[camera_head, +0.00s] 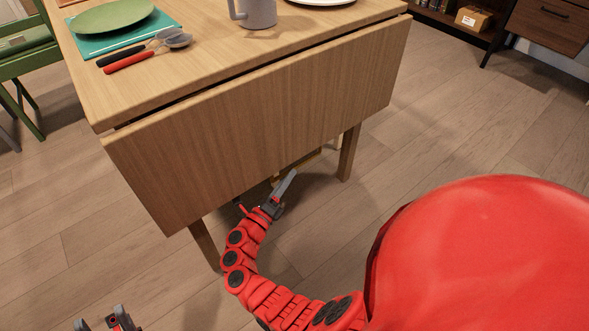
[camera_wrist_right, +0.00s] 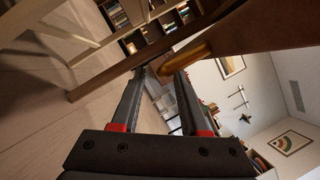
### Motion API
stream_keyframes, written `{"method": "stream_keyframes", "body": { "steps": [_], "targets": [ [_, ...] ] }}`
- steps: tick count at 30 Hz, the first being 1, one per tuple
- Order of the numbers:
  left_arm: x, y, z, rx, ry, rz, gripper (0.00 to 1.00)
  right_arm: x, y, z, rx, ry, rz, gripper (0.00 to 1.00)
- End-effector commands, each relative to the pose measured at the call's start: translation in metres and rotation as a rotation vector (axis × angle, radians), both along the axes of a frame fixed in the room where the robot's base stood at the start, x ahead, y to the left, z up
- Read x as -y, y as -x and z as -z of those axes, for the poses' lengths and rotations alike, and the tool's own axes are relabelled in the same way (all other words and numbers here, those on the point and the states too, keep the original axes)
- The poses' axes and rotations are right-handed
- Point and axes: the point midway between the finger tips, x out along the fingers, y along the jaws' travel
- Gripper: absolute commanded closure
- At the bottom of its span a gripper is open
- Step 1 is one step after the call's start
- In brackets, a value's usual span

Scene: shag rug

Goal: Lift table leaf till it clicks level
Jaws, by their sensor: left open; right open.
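The table leaf (camera_head: 260,115) is a light wood panel hanging steeply down along the near side of the table (camera_head: 200,62), with a dark gap along its top edge. My right gripper (camera_head: 266,192) is open at the leaf's lower edge, near its middle, and holds nothing. In the right wrist view its two fingers (camera_wrist_right: 161,74) are spread, with a brown wooden surface (camera_wrist_right: 262,28) close beyond them, probably the leaf. I cannot tell whether they touch. My left gripper (camera_head: 108,322) is open and empty low at the bottom left, away from the leaf.
On the tabletop are a green plate (camera_head: 112,16), a teal napkin (camera_head: 92,45), red and black cutlery (camera_head: 130,62), a grey mug (camera_head: 257,12) and a white plate (camera_head: 318,1). Table legs (camera_head: 348,152) stand behind the leaf. A green chair (camera_head: 28,62) is at left. The floor in front is clear.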

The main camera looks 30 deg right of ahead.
Motion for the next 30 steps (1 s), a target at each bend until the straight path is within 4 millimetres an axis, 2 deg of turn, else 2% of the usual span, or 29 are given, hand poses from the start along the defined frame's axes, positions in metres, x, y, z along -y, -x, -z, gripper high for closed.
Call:
{"method": "stream_keyframes", "body": {
  "steps": [3, 7, 19, 26, 27, 30],
  "targets": [
    [0.002, 0.000, 0.006, 0.000, -0.009, 0.004, 0.50, 0.020, -0.009, -0.004, 0.004, 0.000, 0.000, 0.55],
    [0.003, -0.001, 0.008, -0.001, -0.015, 0.007, 0.50, 0.034, -0.015, -0.008, 0.003, 0.001, 0.002, 0.55],
    [0.004, -0.001, 0.008, -0.002, -0.019, 0.010, 0.50, 0.040, -0.018, -0.010, 0.001, 0.000, -0.001, 0.55],
    [0.004, -0.001, 0.008, -0.002, -0.019, 0.009, 0.50, 0.040, -0.018, -0.010, 0.001, 0.000, -0.001, 0.97],
    [0.004, -0.001, 0.008, -0.002, -0.019, 0.009, 0.50, 0.040, -0.018, -0.010, 0.001, 0.000, -0.001, 1.00],
    [0.004, -0.001, 0.008, -0.002, -0.019, 0.009, 0.50, 0.040, -0.018, -0.010, 0.001, 0.000, -0.001, 1.00]
  ]
}}
